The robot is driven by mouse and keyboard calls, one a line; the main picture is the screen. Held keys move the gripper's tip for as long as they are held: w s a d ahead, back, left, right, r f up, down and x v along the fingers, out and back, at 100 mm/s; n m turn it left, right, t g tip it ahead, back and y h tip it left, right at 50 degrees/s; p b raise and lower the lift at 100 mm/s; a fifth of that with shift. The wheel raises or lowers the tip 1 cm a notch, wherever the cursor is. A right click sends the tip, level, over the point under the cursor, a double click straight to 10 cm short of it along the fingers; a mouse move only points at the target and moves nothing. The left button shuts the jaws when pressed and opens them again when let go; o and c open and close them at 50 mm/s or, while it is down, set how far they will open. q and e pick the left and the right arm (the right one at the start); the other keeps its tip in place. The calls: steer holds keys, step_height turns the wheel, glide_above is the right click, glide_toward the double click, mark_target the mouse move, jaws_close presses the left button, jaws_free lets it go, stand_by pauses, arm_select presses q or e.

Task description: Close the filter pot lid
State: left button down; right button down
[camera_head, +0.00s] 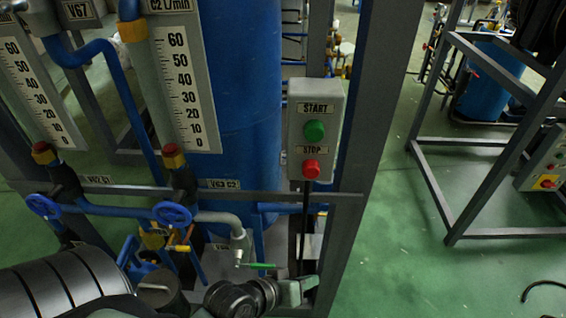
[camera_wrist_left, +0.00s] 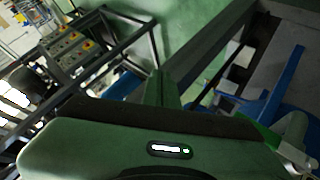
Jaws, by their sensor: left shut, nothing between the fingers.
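My left gripper (camera_head: 300,287) is shut and empty at the bottom centre of the head view, low in front of the grey frame. Its body fills the bottom of the left wrist view, with the narrow shut fingers (camera_wrist_left: 166,88) pointing away. I cannot pick out the filter pot or its lid with certainty in either view. A blue fitting (camera_head: 138,262) stands low behind my left arm, partly hidden by it. My right gripper is not in view.
A grey upright post (camera_head: 352,170) and crossbar stand close to my left gripper. A green-handled valve (camera_head: 258,266) is just left of it. A START/STOP box (camera_head: 315,135), blue column (camera_head: 245,100) and two blue handwheels (camera_head: 172,214) are above.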

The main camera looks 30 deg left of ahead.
arm_select(q)
steer(key=w+a+r+n+t, duration=0.2)
steer(key=w+r+n+t, duration=0.1)
steer(key=r+n, duration=0.15)
steer(key=n+t+y, duration=0.5)
steer(key=n+y, duration=0.5)
steer(key=n, duration=0.5)
glide_toward(283, 165)
steer(key=p+x, duration=0.1)
steer(key=x, duration=0.2)
steer(key=r+p+x, duration=0.1)
steer(key=x, duration=0.2)
steer(key=p+x, duration=0.1)
steer(key=x, duration=0.3)
steer(key=shift+r, duration=0.25)
steer(key=shift+r, duration=0.1)
